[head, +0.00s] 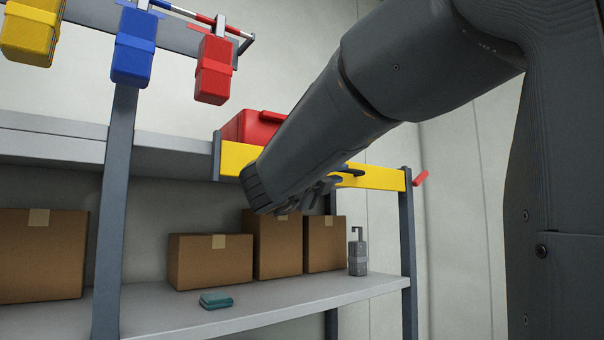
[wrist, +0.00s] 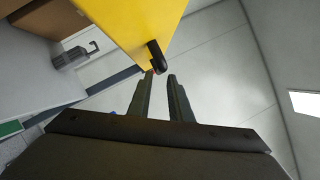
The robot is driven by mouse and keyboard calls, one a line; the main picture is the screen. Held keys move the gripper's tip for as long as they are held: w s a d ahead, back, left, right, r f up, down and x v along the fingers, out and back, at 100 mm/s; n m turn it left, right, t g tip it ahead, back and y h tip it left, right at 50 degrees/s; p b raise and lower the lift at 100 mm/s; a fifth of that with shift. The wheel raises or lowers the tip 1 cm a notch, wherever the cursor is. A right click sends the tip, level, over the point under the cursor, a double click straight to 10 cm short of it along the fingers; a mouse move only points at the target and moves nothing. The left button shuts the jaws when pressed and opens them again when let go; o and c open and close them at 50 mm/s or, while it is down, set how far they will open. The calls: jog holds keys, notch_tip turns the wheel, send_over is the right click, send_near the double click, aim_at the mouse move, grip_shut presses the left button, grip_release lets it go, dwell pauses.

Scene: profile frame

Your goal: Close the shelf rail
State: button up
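The yellow shelf rail (head: 385,178) runs along the front of the upper shelf at the right, partly hidden behind my arm. Its right end is by the right post, and I cannot tell whether it is latched. A dark handle (head: 350,171) sticks out from its face. In the wrist view the rail (wrist: 135,25) fills the upper middle, with the black handle (wrist: 157,57) at its lower edge. My gripper (wrist: 161,75) is open and empty, its fingers a small gap apart. The left fingertip is close to the handle; contact is unclear. In the head view my arm mostly hides the gripper.
A red case (head: 255,126) sits behind the rail. A red lever (head: 420,178) is at the right post (head: 408,245). Cardboard boxes (head: 210,262), a grey padlock-like item (head: 358,257) and a teal item (head: 216,300) are on the lower shelf. Coloured items (head: 213,70) hang at upper left.

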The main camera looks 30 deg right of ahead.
aim_at(349, 170)
jog(key=shift+p+x, duration=1.45)
jog(key=shift+x, duration=2.1)
grip_shut()
